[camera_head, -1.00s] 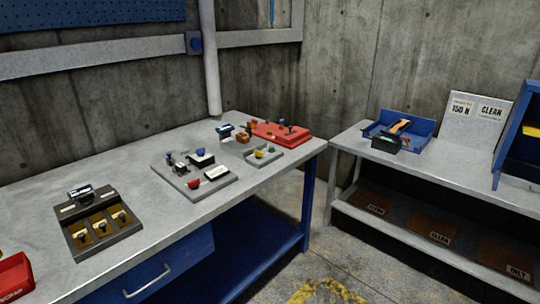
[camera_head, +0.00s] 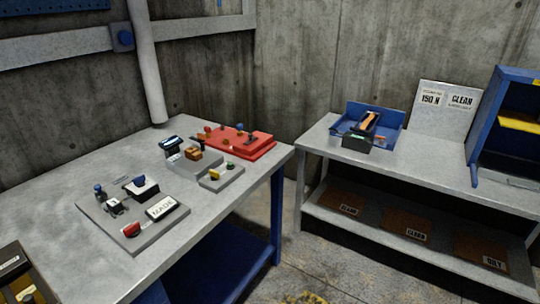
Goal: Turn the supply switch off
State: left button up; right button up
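I cannot tell for certain which part is the supply switch. A grey panel (camera_head: 150,236) lies on the workbench at left. Neither gripper is in view.
The workbench (camera_head: 50,172) has bare top around the panels. A dark tray (camera_head: 12,262) is cut off at the lower left. A second bench (camera_head: 420,175) at right holds a blue tray (camera_head: 388,117), a "CLEAN" sign and a blue bin. Floor shows between the benches.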

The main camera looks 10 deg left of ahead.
aim_at(215, 174)
jog(key=u, duration=0.05)
jog(key=i, duration=1.05)
jog(key=u, duration=0.5)
